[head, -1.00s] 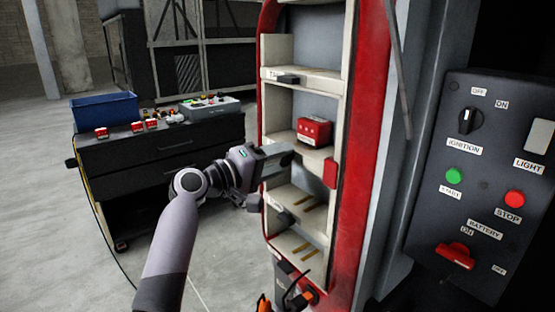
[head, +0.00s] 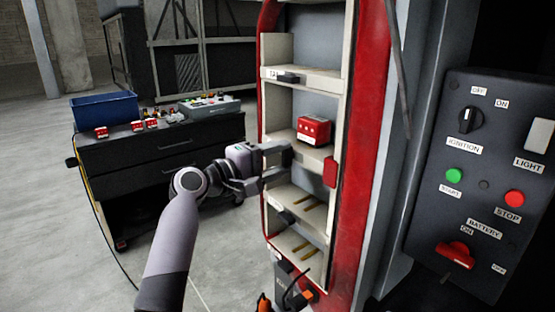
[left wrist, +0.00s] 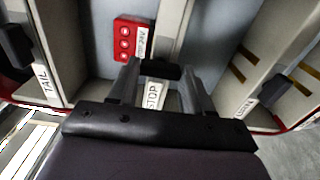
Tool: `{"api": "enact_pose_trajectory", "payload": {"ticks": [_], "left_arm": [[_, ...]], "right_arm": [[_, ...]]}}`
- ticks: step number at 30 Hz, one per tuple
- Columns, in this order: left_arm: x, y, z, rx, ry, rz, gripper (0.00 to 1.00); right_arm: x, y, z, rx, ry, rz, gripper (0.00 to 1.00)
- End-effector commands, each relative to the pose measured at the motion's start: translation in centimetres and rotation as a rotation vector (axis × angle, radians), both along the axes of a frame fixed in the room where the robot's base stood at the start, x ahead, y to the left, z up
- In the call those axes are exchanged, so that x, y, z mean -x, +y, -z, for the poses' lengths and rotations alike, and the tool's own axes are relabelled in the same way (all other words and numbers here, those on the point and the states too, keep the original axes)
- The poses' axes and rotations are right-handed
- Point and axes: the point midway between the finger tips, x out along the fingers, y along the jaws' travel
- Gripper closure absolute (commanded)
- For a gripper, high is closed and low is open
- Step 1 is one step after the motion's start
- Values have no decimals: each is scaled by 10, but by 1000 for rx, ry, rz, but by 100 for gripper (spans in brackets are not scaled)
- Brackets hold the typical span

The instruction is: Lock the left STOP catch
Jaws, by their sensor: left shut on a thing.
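The STOP label (left wrist: 153,95) sits on the shelf edge in the left wrist view. The black STOP catch (left wrist: 162,72) lies between my left fingertips, just above that label. My left gripper (left wrist: 165,85) is shut on this catch. In the head view my left gripper (head: 285,163) is at the front edge of the middle shelf, and its fingers hide most of the catch. A red lamp unit (head: 315,130) sits on that shelf behind the fingers; it also shows in the left wrist view (left wrist: 128,40). My right gripper is not in view.
Another black catch (head: 288,78) is on the upper shelf edge. A red block (head: 331,172) is on the right post. A dark control panel (head: 475,180) stands at right. A dark cabinet (head: 165,165) carries a blue bin (head: 104,108) and several red units.

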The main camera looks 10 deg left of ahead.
Motion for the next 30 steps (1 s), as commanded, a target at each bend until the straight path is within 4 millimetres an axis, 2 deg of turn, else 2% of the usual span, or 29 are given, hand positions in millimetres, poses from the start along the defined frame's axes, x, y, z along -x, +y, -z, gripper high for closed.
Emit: {"api": "enact_pose_trajectory", "payload": {"ticks": [5, 6, 7, 8, 20, 30], "left_arm": [[0, 0, 0, 4, 2, -1, 82], [0, 0, 0, 4, 3, -1, 38], [0, 0, 0, 4, 2, -1, 28], [0, 0, 0, 4, 2, -1, 26], [4, 5, 1, 1, 0, -1, 26], [34, 35, 2, -1, -1, -2, 26]], "right_arm": [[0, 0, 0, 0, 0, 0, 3], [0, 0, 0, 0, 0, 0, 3], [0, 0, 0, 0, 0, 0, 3], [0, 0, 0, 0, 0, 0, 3], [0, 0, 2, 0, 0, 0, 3], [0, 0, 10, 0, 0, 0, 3]]}}
